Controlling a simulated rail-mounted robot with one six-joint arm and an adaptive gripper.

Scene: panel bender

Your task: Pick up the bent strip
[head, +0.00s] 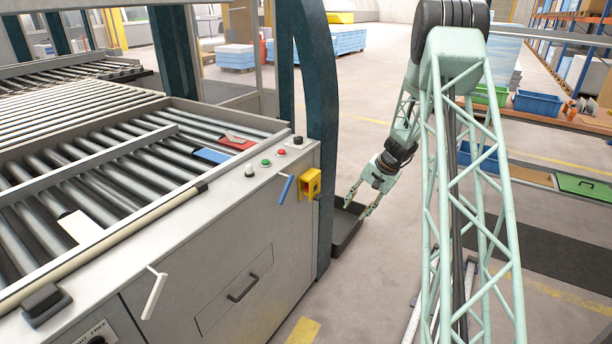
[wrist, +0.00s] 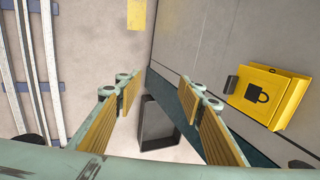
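My gripper (head: 358,206) hangs over the floor to the right of the panel bender, its fingers pointing down. In the wrist view my gripper (wrist: 157,88) is open, with nothing between its ribbed pads. I cannot pick out the bent strip for certain. A small pale piece (head: 236,137) lies on a red plate (head: 237,143) on the roller table, well left of my gripper; it is too small to tell whether it is bent. A dark tray (head: 346,232) stands on the floor below my gripper and also shows in the wrist view (wrist: 157,120).
A blue plate (head: 211,155) and a white plate (head: 81,227) lie on the rollers (head: 60,200). A yellow lock box (head: 310,183) and a blue-gripped lever (head: 287,190) stick out from the machine. A dark post (head: 319,110) stands between table and gripper.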

